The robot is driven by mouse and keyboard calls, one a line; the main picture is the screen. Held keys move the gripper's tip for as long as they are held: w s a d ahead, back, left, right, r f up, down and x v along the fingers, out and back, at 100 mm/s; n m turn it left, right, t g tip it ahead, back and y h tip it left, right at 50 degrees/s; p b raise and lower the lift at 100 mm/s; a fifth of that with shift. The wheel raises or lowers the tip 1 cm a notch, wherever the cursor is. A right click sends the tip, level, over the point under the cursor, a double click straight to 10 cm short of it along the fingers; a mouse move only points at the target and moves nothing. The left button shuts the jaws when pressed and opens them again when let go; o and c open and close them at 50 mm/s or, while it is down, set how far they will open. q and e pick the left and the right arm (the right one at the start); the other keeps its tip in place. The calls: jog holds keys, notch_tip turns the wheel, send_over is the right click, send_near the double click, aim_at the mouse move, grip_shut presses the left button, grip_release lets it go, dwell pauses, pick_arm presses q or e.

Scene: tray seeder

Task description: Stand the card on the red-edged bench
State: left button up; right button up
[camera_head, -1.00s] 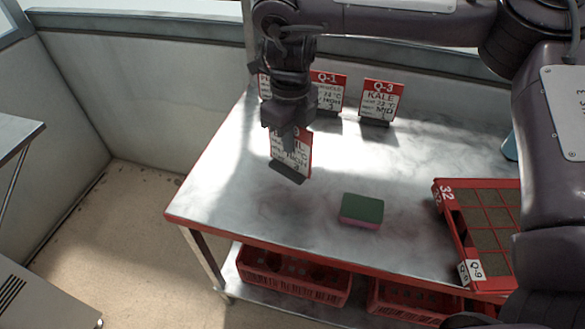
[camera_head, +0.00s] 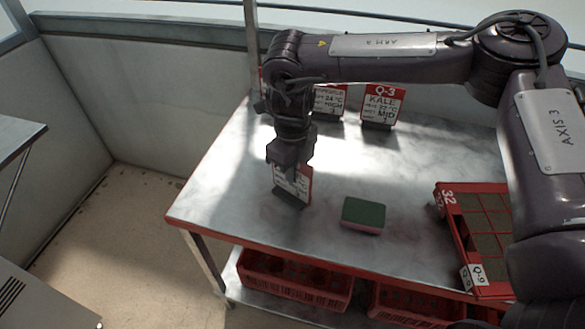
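A red-topped white card (camera_head: 299,190) on a dark base is at the left part of the red-edged bench (camera_head: 225,180). My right gripper (camera_head: 290,167) comes down over the card's top edge and is shut on it, hiding the header and much of the text. The card is roughly upright, slightly tilted in the picture. Its base is at or just above the bench top; I cannot tell whether it touches. My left gripper is not in view.
A Q-3 KALE card (camera_head: 383,106) and another card (camera_head: 329,103) stand at the back, with one mostly hidden behind my arm. A green-and-pink sponge (camera_head: 363,215) lies right of the held card. A red seed tray (camera_head: 453,235) is further right. Red crates (camera_head: 295,283) sit below.

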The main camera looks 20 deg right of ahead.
jog(key=o, duration=0.4)
jog(key=shift+o, duration=0.2)
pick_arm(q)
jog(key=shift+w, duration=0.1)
